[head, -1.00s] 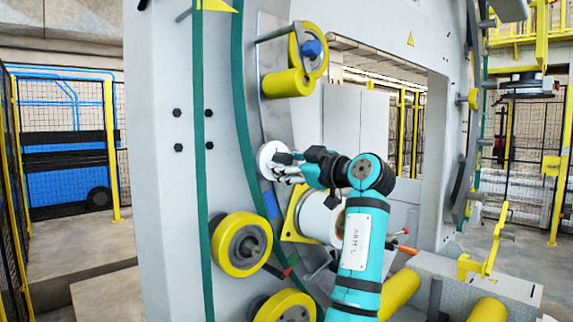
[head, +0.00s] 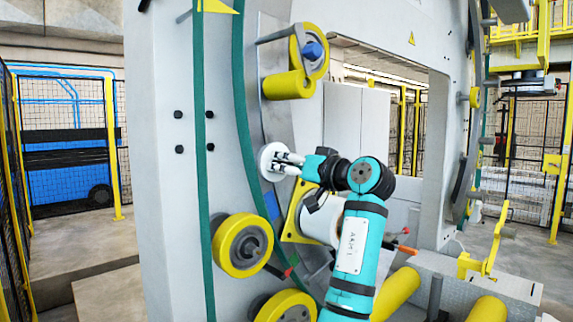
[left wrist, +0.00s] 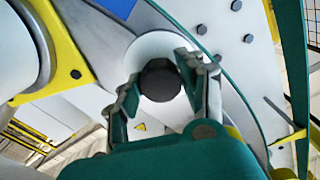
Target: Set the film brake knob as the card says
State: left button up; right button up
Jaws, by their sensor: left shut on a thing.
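The film brake knob is a round black knob (left wrist: 160,80) in the middle of a white disc (left wrist: 146,46) in the left wrist view. In the head view the white disc (head: 270,161) sits on the grey ring plate, and the knob is hidden by my fingers. My left gripper (head: 284,161) reaches it from the right. In the left wrist view its two fingers (left wrist: 160,88) lie on either side of the knob, shut on it. The knob's pointer and scale cannot be made out. No readable card shows. My right gripper is not in view.
A white film roll (head: 322,217) in a yellow bracket sits just below my left wrist. A yellow roller (head: 288,83) with a blue knob (head: 312,50) is above. Yellow wheels (head: 243,245) stand lower left. A blue patch (head: 271,205) is below the disc.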

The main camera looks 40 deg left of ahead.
pick_arm(q)
jog(key=shift+m, duration=1.1)
jog(key=o, duration=1.2)
jog(key=d, duration=0.8)
jog(key=s+d, duration=0.1)
jog(key=d, duration=0.3)
